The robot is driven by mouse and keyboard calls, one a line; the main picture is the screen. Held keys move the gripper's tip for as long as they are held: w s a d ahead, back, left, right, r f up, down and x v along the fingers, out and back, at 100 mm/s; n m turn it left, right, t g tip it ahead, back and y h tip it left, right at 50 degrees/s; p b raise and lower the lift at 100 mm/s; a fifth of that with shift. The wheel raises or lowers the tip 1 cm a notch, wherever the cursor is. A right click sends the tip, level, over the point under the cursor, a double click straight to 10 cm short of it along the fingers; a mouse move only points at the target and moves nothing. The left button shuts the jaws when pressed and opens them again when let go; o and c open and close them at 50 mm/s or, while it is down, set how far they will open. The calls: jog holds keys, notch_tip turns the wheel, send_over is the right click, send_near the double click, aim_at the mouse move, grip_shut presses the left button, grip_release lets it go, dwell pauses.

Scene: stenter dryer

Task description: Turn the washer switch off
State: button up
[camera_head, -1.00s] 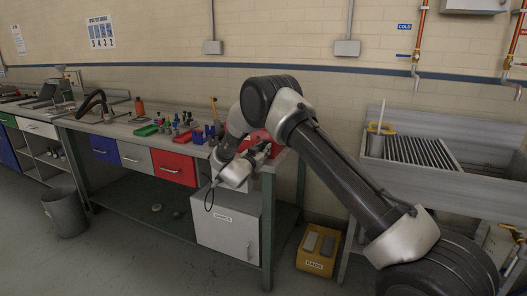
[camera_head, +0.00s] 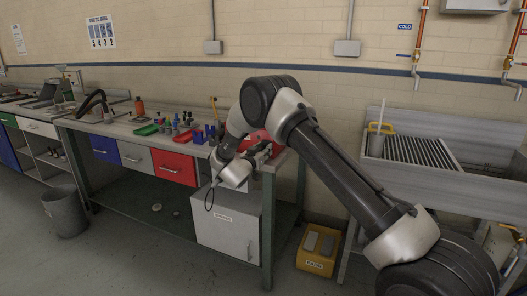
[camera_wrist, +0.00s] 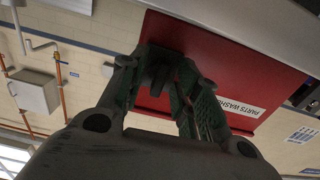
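The parts washer is a red box (camera_head: 256,137) at the right end of the workbench, partly hidden behind my arm. In the wrist view its red panel (camera_wrist: 225,70) fills the upper middle, with a white label reading "PARTS WASH…" upside down. In the head view my gripper (camera_head: 262,150) is small, beside the red box.
The workbench (camera_head: 120,128) carries small bottles and red and green trays left of my gripper. A grey cabinet (camera_head: 225,225) stands under it. A yellow box (camera_head: 318,250) is on the floor, and a metal sink (camera_head: 425,180) stands at right.

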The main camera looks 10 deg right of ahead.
jog(key=v, duration=1.2)
